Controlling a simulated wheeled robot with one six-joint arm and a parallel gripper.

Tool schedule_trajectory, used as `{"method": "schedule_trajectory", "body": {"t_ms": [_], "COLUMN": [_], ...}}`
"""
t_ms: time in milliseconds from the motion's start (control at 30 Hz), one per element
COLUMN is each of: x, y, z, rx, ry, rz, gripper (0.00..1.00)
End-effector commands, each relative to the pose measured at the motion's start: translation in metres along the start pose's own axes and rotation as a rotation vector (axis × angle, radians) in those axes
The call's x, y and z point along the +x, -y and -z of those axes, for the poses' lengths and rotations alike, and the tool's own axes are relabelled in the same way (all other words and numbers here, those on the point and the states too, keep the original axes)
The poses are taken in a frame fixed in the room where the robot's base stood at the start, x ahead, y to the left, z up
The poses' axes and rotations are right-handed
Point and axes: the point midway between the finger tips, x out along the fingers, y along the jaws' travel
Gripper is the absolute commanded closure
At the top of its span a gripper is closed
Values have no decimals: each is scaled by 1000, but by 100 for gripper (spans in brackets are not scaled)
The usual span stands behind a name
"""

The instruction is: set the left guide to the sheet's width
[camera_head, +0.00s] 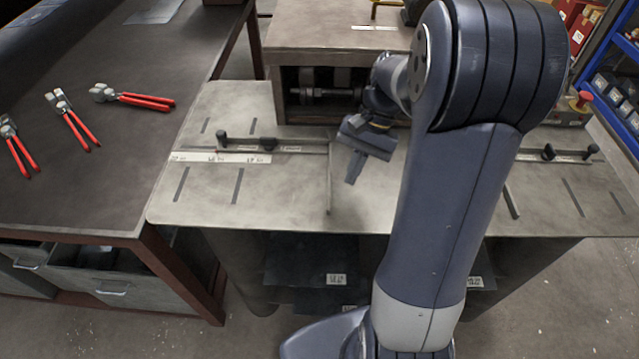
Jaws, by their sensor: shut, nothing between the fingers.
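The left guide (330,190) is a thin upright-looking metal fence on the pale machine table, joined to a rail (295,147) running to the left. Black knobs (268,144) sit on that rail, and a white printed scale (215,157) lies along it; its figures are too small to read surely. My gripper (352,180) is shut and empty, pointing down just right of the left guide; I cannot tell whether it touches it. Dark sheets (300,268) with white labels lie on a shelf under the table. No sheet shows on the table top.
The right guide (511,200) and its rail with black knobs (548,152) are partly behind my arm. The forming machine (345,40) stands behind. A dark bench (90,190) at left holds several red-handled tools (145,101). Blue shelving (610,75) stands at right.

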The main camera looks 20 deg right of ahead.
Motion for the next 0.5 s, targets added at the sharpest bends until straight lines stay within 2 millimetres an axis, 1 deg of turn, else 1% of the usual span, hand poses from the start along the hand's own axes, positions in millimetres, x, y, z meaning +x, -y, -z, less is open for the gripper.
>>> {"method": "schedule_trajectory", "body": {"t_ms": [33, 167, 300, 400, 500], "x": [2, 7, 10, 12, 13], "y": [14, 40, 72, 96, 117], "z": [-5, -14, -24, -33, -43], "rx": [-138, -504, -898, -1165, -1390], "ry": [-5, -11, 6, 31, 63], "rz": [-69, -246, -438, -574, -694], "gripper": [100, 100, 100, 100, 100]}}
